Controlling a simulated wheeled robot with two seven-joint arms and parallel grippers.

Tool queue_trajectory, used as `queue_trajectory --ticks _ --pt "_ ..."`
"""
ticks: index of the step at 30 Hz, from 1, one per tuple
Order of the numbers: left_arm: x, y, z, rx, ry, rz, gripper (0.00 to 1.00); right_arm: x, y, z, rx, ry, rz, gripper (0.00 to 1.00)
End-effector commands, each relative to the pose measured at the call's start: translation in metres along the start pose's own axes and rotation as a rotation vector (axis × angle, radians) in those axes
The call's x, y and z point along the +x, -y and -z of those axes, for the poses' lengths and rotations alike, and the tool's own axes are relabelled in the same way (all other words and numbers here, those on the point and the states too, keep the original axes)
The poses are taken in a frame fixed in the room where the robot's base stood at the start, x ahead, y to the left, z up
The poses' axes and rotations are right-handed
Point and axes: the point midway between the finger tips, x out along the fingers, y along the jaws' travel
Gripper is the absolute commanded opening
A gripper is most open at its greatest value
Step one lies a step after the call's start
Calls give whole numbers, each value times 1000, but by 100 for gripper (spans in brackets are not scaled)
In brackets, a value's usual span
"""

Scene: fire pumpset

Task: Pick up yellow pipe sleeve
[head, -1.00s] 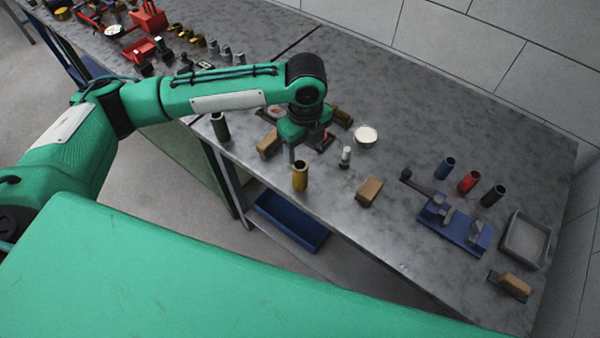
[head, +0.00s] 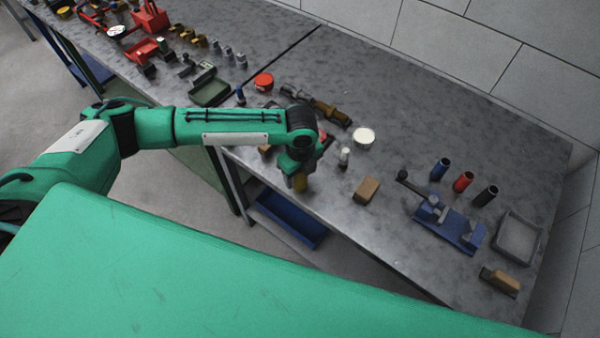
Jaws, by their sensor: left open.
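The yellow pipe sleeve (head: 300,183) stands upright near the front edge of the metal workbench (head: 335,222). Its upper part is hidden behind my left gripper (head: 299,172). The left gripper points down and is right at the sleeve, over or around its top. The fingers are mostly hidden, so I cannot tell whether they touch it. The left gripper is open. My right gripper does not show.
Beside the sleeve are a wooden block (head: 366,190) and a small white-topped bottle (head: 344,158). Blue (head: 440,168), red (head: 463,181) and black (head: 486,195) sleeves stand at the right, behind a blue vise (head: 450,228). A grey tray (head: 518,238) is at the far right.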

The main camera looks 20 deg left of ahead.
Motion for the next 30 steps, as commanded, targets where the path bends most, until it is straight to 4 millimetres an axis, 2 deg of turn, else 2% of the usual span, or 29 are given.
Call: queue_trajectory --ticks 2,12,23,26,30 --pt "0 0 0 0 0 0 62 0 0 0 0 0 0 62" --pt "0 0 0 0 0 0 0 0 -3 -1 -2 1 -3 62" --pt "-6 1 0 1 -1 3 0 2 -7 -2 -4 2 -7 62" --pt "-14 1 0 0 -1 3 0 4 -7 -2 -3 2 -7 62" --pt "-36 2 0 1 0 6 0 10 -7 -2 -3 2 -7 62"
